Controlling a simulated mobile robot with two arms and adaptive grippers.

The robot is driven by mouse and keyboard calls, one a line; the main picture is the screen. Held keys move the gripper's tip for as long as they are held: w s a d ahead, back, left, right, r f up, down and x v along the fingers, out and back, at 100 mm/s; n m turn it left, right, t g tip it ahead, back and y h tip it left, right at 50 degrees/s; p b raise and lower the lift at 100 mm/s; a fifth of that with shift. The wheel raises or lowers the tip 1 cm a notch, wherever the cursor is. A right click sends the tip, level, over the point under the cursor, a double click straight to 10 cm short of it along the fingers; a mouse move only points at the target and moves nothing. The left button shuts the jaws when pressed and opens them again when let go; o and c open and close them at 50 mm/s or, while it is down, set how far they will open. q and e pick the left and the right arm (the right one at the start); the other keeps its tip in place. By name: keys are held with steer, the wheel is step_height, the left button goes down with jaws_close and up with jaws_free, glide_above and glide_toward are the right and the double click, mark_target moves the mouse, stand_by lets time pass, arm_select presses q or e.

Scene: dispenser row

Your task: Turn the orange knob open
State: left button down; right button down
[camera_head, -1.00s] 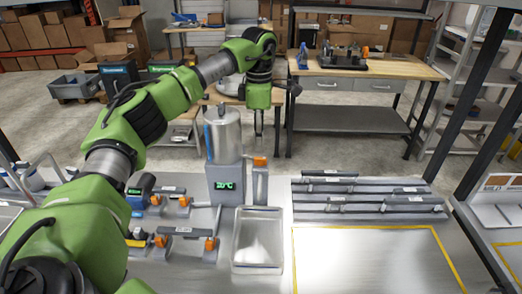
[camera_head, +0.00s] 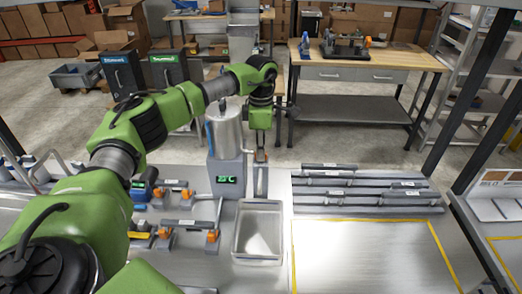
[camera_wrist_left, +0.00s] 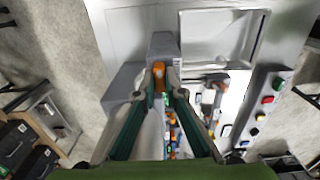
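The orange knob (camera_wrist_left: 158,72) sits at the grey post of the dispenser and shows between my left fingertips in the left wrist view. My left gripper (camera_wrist_left: 159,80) points down over it, with a finger close on each side; it appears shut on the knob. In the head view the gripper (camera_head: 260,152) reaches the top of the grey post (camera_head: 261,180) and hides most of the knob. The dispenser (camera_head: 226,172) is a grey body with a green display and a metal tank on top. My right gripper is in neither view.
An empty metal pan (camera_head: 236,240) stands just in front of the post. Grey fixtures with orange parts (camera_head: 212,236) lie to the left. Grey rails (camera_head: 366,199) and a yellow-outlined bare area (camera_head: 375,255) are to the right. A wooden workbench (camera_head: 370,60) stands behind.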

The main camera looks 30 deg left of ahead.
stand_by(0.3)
arm_select(q)
steer(key=n+b, duration=0.1)
steer(key=n, duration=0.3)
steer(key=n+b, duration=0.1)
steer(key=n, duration=0.4)
steer(key=shift+n+b, duration=0.3)
steer(key=n, duration=0.4)
steer(key=shift+r+b, duration=0.1)
steer(key=shift+b, duration=0.2)
steer(key=shift+w+n, duration=0.1)
steer(key=shift+n, duration=2)
steer(key=shift+a+r, duration=0.1)
steer(key=c, duration=2.1)
jaws_free()
